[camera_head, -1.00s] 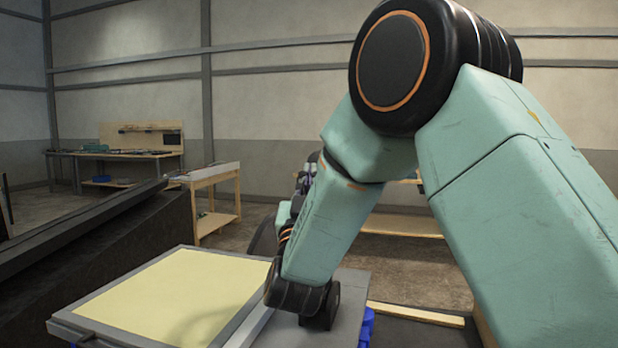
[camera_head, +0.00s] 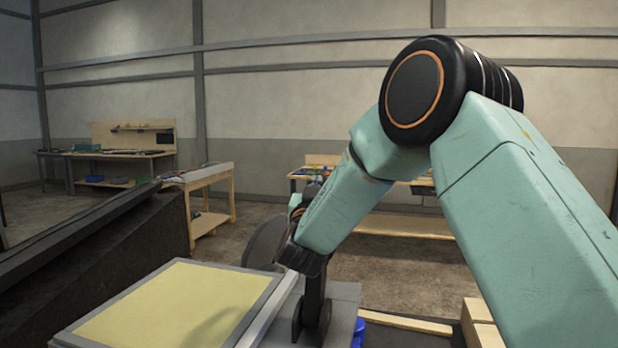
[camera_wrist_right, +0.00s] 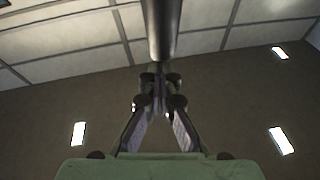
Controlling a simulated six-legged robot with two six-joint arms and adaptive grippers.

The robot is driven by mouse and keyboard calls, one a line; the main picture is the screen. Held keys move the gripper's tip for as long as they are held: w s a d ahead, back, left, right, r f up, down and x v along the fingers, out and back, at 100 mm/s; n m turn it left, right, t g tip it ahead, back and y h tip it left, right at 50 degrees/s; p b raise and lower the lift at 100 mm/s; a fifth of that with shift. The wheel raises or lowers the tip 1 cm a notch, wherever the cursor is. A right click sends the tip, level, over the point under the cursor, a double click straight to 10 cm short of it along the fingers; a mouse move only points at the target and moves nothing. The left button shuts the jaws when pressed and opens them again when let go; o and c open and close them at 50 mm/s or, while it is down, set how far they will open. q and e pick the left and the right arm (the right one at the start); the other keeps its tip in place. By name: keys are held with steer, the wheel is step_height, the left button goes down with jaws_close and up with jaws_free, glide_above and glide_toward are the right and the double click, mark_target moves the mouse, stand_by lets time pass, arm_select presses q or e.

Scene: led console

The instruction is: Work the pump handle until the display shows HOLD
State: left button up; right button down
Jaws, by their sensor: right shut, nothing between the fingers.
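My right arm reaches down over the console in the head view, and its forearm hides most of the right gripper. In the right wrist view my right gripper (camera_wrist_right: 160,92) is shut and empty, its fingers together just below the near end of a dark round bar (camera_wrist_right: 161,30). I cannot tell whether they touch, or whether this bar is the pump handle. In the head view a dark upright lever-like part (camera_head: 313,305) stands beside the pale yellow panel (camera_head: 175,305); its upper end is hidden by my wrist. No display lettering shows. My left gripper is out of view.
A dark sloping housing (camera_head: 95,260) stands at left. A dark disc (camera_head: 264,243) is behind my wrist. A blue part (camera_head: 358,333) and a wooden strip (camera_head: 405,322) lie at right. Workbenches (camera_head: 120,155) stand farther back, with open floor between.

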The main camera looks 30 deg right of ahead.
steer(key=w+d+p, duration=0.1)
steer(key=d, duration=0.1)
steer(key=w+d+g+y+p, duration=0.1)
steer(key=w+d+p, duration=0.1)
steer(key=w+d+g+p, duration=0.1)
steer(key=w+d+p, duration=0.1)
steer(key=shift+w+d+f+y, duration=0.1)
steer(key=shift+w+f+y, duration=0.05)
steer(key=shift+f+y, duration=0.15)
steer(key=shift+d+r+m, duration=0.1)
steer(key=shift+m, duration=0.2)
steer(key=shift+w+d, duration=0.1)
steer(key=shift+f, duration=0.25)
steer(key=shift+p, duration=0.3)
